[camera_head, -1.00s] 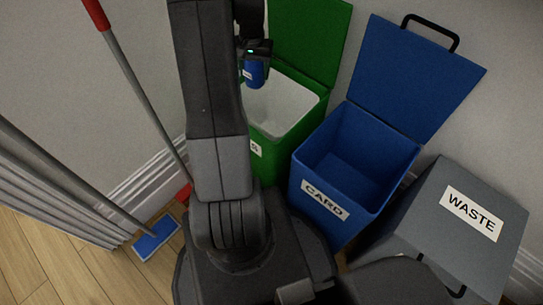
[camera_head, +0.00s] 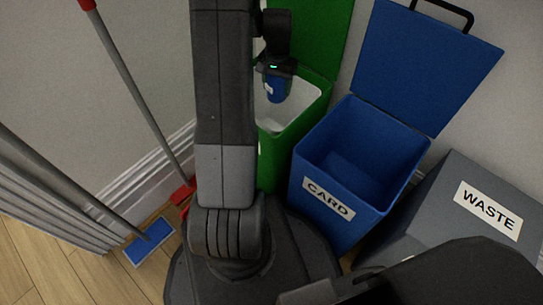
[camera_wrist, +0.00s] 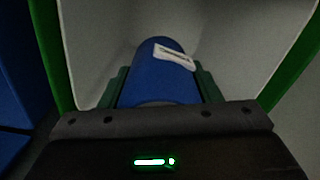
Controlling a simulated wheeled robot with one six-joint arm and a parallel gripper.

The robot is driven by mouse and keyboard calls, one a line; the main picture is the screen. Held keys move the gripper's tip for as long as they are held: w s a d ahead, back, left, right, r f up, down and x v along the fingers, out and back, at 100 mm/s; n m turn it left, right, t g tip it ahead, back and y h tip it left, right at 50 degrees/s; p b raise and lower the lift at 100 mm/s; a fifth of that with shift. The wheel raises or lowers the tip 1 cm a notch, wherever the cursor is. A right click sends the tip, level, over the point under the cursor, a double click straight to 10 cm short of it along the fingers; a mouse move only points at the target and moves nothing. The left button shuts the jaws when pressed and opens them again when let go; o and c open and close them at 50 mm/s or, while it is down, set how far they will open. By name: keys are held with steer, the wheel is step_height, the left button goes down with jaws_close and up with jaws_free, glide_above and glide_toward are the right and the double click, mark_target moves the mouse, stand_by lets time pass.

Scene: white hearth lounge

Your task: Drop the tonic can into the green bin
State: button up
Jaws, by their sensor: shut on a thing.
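The tonic can (camera_wrist: 158,75) is blue with a white label and lies between the fingers of my gripper (camera_wrist: 160,88) in the wrist view. In the head view the can (camera_head: 275,90) hangs below my gripper (camera_head: 274,84), over the open mouth of the green bin (camera_head: 283,143). My gripper is shut on the can. The green bin's pale inside surrounds the can in the wrist view, with its green rim (camera_wrist: 291,62) at the side. The green lid is raised behind. My arm hides the bin's left part.
A blue bin (camera_head: 396,204) marked CARD stands open right of the green bin. A grey bin (camera_head: 457,232) marked WASTE is shut, farther right. A blue-headed mop (camera_head: 150,241) and a red-handled tool (camera_head: 122,80) lean at the left wall.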

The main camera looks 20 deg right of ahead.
steer(key=shift+f, duration=0.25)
steer(key=o, duration=1)
steer(key=shift+o, duration=0.2)
step_height(320, 180, up, 14)
steer(key=p, duration=0.4)
steer(key=shift+f+p, duration=0.1)
steer(key=shift+p, duration=0.3)
step_height(320, 180, down, 14)
steer(key=b, duration=0.5)
steer(key=shift+f, duration=0.2)
step_height(320, 180, up, 3)
steer(key=shift+r+p, duration=0.1)
steer(key=shift+p, duration=1.1)
steer(key=shift+r+p, duration=0.5)
steer(key=shift+r, duration=0.2)
